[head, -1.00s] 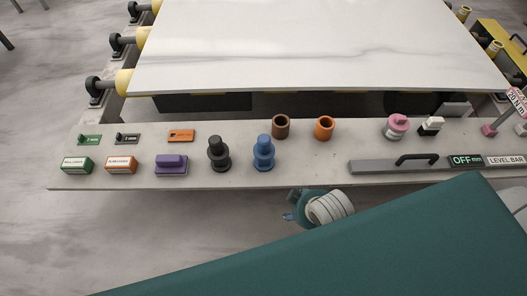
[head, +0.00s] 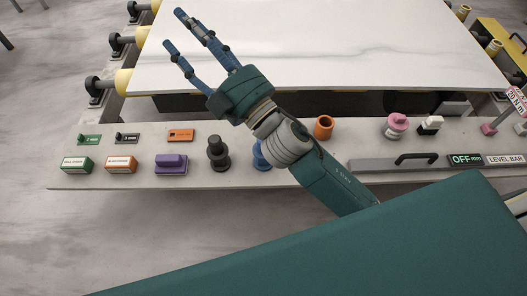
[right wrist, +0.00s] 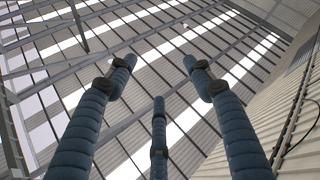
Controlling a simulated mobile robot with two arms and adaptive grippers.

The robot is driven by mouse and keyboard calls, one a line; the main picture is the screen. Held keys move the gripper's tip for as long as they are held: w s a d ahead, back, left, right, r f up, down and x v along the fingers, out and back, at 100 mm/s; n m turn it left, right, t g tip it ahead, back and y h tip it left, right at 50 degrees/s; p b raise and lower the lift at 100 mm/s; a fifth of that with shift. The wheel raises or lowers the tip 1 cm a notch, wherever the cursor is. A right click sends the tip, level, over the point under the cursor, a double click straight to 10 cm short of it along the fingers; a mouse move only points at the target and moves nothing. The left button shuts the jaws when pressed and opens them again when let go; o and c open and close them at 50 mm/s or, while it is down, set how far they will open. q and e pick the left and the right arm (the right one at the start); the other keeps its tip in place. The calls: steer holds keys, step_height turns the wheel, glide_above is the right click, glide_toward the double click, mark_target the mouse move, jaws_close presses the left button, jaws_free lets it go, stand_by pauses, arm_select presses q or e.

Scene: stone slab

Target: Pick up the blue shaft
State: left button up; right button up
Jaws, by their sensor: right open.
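The blue shaft (head: 260,158) stands on the grey shelf (head: 230,181), just right of the black shaft (head: 217,153). My right arm covers most of it in the head view, so only its left part shows. My right gripper (head: 184,30) is open and empty, raised above the shelf and in front of the white stone slab, with its fingers pointing up and left. In the right wrist view its spread fingers (right wrist: 155,80) have nothing between them and face the roof. My left gripper is not in view.
The shelf also holds a purple block (head: 171,164), an orange cup (head: 323,127), a pink-topped bottle (head: 396,125) and a grey bar with a black handle (head: 415,158). The white slab (head: 330,45) lies behind. Small labelled boxes (head: 121,165) stand at the left.

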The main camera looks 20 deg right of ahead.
steer(key=s+a+r+n+g+y, duration=0.1)
steer(key=s+a+n+g+y, duration=0.35)
steer(key=a+n+g, duration=0.3)
steer(key=s+a+r+n+g+y, duration=0.1)
steer(key=s+a+n+g+y, duration=0.4)
steer(key=n, duration=0.4)
steer(key=n+g+h, duration=0.6)
steer(key=g+h, duration=0.1)
steer(key=h, duration=1.3)
glide_above(263, 151)
steer(key=w, duration=0.2)
steer(key=f, duration=2.6)
steer(key=shift+d+f, duration=0.2)
steer(key=shift+f, duration=0.05)
steer(key=shift+h, duration=0.25)
steer(key=f, duration=0.1)
steer(key=f+p, duration=0.1)
steer(key=f, duration=0.2)
steer(key=shift+d+f, duration=0.25)
steer(key=shift+f, duration=0.35)
steer(key=f+p, duration=0.1)
steer(key=f, duration=0.1)
steer(key=f+p, duration=0.2)
steer(key=shift+s+a, duration=0.1)
steer(key=shift+s, duration=0.1)
steer(key=shift+f, duration=0.65)
steer(key=shift+w, duration=0.1)
jaws_close()
